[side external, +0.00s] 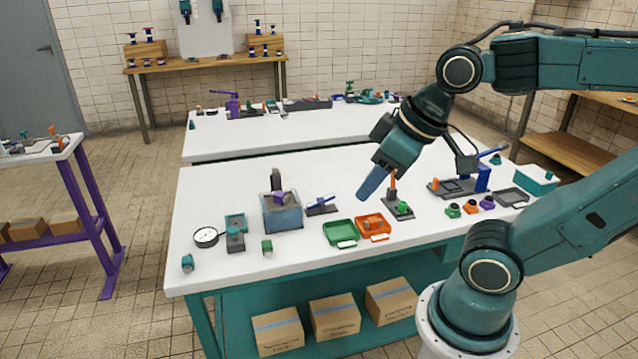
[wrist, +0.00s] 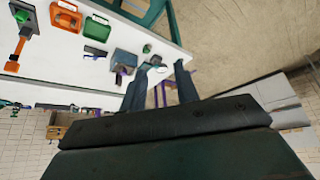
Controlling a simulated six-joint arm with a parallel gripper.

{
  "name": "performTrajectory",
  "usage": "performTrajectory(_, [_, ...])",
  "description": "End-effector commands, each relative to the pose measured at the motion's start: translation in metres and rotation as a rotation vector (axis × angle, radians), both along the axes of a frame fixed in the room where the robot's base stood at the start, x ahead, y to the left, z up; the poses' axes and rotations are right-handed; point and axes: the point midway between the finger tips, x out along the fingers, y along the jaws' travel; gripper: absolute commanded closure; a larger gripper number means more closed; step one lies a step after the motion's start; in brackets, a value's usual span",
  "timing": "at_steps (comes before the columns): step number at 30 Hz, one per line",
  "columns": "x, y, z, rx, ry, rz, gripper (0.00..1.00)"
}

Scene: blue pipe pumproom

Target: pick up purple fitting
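A small purple fitting (side external: 487,203) stands on the white table at the right, in a row with an orange fitting (side external: 471,206) and a green fitting (side external: 453,211). I cannot make out this purple fitting in the wrist view. My gripper (side external: 364,194) hangs above the middle of the table, tilted, to the left of the purple fitting and well apart from it. In the wrist view my gripper's two fingers (wrist: 160,70) are apart with nothing between them.
Left of the row stands a dark base with an orange upright (side external: 392,187). Green (side external: 341,233) and orange (side external: 373,227) trays lie near the front edge. A blue-grey box (side external: 283,217) stands further left. A dark tray (side external: 509,196) and teal bin (side external: 537,179) are at the right.

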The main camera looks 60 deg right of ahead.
Motion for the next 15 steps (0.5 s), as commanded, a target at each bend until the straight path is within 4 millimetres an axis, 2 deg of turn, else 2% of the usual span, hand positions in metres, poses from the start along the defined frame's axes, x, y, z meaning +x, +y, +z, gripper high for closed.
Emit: performTrajectory(15, [0.084,-0.002,-0.044,0.005,-0.040,0.277,0.69])
